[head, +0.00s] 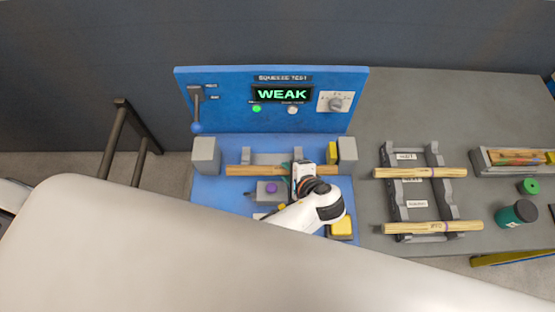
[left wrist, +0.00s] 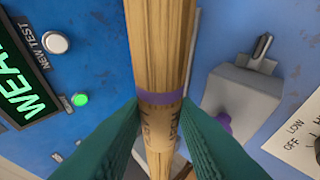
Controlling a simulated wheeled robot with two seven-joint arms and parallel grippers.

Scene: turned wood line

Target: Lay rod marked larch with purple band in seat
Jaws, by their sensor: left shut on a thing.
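My left gripper (head: 297,176) is shut on a pale wooden rod (head: 255,170) at the blue test station. In the left wrist view, the green fingers (left wrist: 160,112) close on the rod (left wrist: 160,45) right at its purple band (left wrist: 160,97). Dark lettering below the band is too blurred to read. In the head view the rod lies level, left to right, in front of the grey seat brackets (head: 246,156). I cannot tell whether it touches them. My wrist hides part of the rod. My right gripper is not in view.
The blue panel (head: 225,95) shows WEAK, with a lever (head: 196,108) and a dial (head: 336,102). A dark rack (head: 446,195) on the right holds two rods, the upper one (head: 400,172) purple-banded. A grey tray (head: 482,163) and a green jar (head: 515,214) stand farther right.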

